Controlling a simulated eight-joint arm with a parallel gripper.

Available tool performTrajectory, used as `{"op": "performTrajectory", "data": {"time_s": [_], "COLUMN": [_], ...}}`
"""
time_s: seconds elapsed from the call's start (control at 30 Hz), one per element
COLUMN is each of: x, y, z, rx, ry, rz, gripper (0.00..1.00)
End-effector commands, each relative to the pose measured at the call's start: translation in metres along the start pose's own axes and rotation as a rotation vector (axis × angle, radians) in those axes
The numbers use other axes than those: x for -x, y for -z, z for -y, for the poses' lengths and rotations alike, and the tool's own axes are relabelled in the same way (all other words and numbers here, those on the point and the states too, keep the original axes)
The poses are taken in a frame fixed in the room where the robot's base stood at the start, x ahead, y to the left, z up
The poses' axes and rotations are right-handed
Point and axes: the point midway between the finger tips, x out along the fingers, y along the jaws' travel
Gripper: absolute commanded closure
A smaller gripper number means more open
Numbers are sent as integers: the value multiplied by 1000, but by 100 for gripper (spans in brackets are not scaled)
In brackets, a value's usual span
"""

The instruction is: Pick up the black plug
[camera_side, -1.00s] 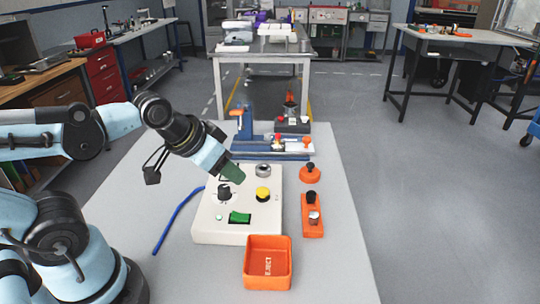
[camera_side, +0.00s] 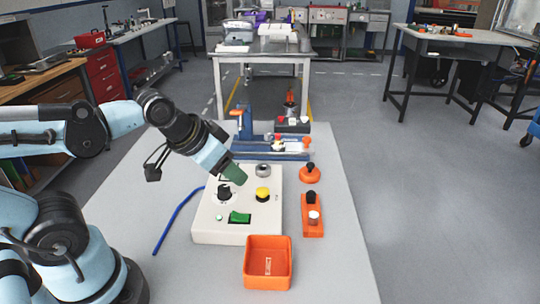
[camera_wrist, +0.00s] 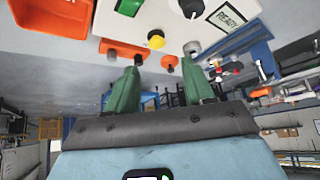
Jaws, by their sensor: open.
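A small black plug (camera_side: 311,197) stands upright at the far end of an orange block (camera_side: 313,231), beside a pale grey plug (camera_side: 313,217). In the wrist view, the black plug (camera_wrist: 138,59) shows as a dark tip near the left fingertip. A second black knob (camera_side: 310,166) stands on a round orange base (camera_side: 310,176). My gripper (camera_side: 234,174), with green fingers, hangs over the far part of the white panel, left of the orange block. In the wrist view, my gripper (camera_wrist: 159,65) is open, with nothing between its fingers.
The white control panel (camera_side: 209,229) carries a black dial, a yellow button (camera_side: 263,194), a green switch and a grey ring (camera_side: 263,170). An orange reject bin (camera_side: 267,239) stands in front. A blue fixture (camera_side: 262,153) stands behind. The table's right strip is clear.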

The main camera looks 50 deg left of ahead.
Motion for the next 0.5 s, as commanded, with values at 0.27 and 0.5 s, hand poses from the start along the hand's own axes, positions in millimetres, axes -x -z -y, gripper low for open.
{"op": "performTrajectory", "data": {"time_s": [0.27,0.5], "x": [-12,-34], "y": [28,58], "z": [-11,-27], "rx": [-438,-880], "ry": [71,159], "rz": [151,316], "gripper": [48,48]}}
